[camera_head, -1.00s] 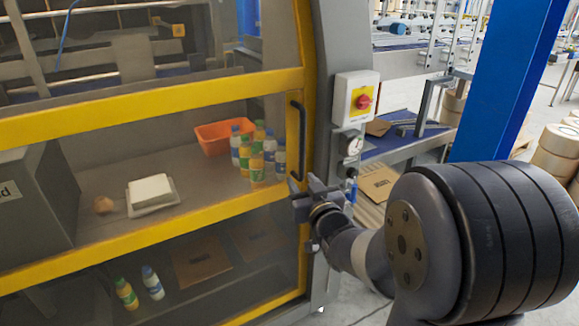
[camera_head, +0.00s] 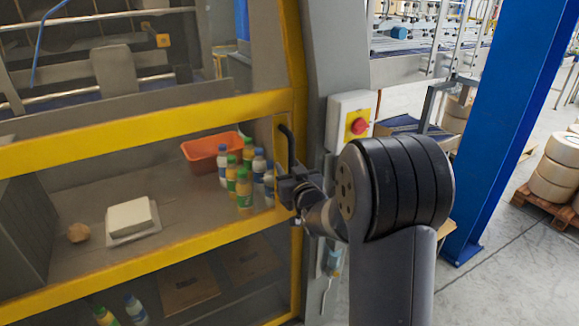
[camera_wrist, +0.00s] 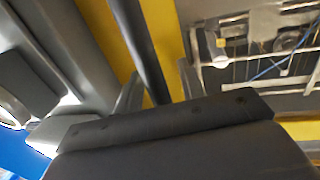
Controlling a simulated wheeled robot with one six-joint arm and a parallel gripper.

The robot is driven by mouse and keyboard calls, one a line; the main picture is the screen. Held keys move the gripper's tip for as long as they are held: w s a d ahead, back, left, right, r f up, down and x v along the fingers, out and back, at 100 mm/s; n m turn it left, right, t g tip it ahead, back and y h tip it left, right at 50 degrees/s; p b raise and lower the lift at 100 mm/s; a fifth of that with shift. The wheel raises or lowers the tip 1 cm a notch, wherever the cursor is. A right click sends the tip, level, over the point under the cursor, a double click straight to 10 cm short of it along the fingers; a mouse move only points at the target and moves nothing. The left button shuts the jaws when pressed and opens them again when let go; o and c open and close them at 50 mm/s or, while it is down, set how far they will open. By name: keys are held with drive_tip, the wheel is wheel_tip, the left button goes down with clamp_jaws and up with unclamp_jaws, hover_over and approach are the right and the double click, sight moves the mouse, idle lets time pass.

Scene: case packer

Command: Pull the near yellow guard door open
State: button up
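The near yellow guard door (camera_head: 150,126) has clear panels and fills the left of the head view. Its right edge lies along the grey machine post (camera_head: 318,60), and it looks closed. A dark vertical handle (camera_head: 289,145) is on the door's right edge. My gripper (camera_head: 285,191) is at the handle's lower part. In the wrist view, the handle (camera_wrist: 140,45) runs between the two fingers of my gripper (camera_wrist: 160,88). The fingers stand apart, with gaps seemingly showing beside the bar. My gripper partly hides the handle's lower end.
A switch box with a red knob (camera_head: 358,126) is on the post right of the handle, close to my arm. Behind the door are an orange bin (camera_head: 205,154), several bottles (camera_head: 244,188) and a white block (camera_head: 129,217). A blue column (camera_head: 508,110) stands at right.

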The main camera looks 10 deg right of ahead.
clamp_jaws()
idle(0.4)
